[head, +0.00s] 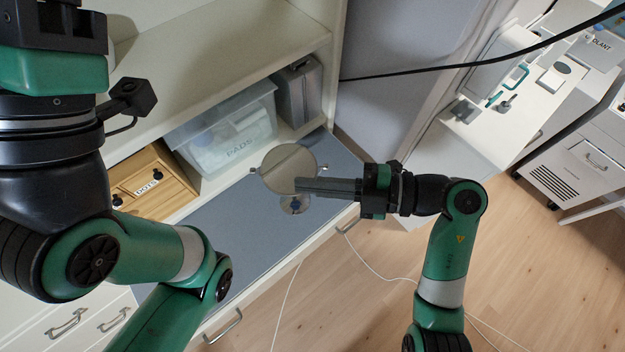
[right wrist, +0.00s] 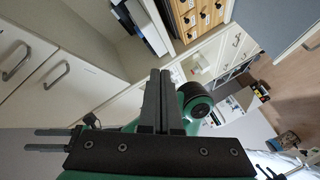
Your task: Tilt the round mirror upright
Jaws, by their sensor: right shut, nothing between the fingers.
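The round mirror (head: 285,164) stands on the grey-blue counter mat in the head view, between two small side pivots. Its disc shows nearly face-on from above, so it leans back with its face upward. Its small round base (head: 295,206) shows just below the disc. My right gripper (head: 298,186) comes in from the right, shut and empty. Its fingertips overlap the mirror's lower right edge in the picture; I cannot tell if they touch it. The shut fingers also show in the right wrist view (right wrist: 159,75), where I cannot make out the mirror. My left gripper's fingers are out of frame.
Behind the mirror, a clear bin marked PADS (head: 228,130), a wooden drawer box marked DOTS (head: 150,182) and a grey case (head: 298,92) sit under a shelf (head: 215,65). The mat (head: 260,245) in front is bare. A black cable (head: 440,68) crosses the upper right.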

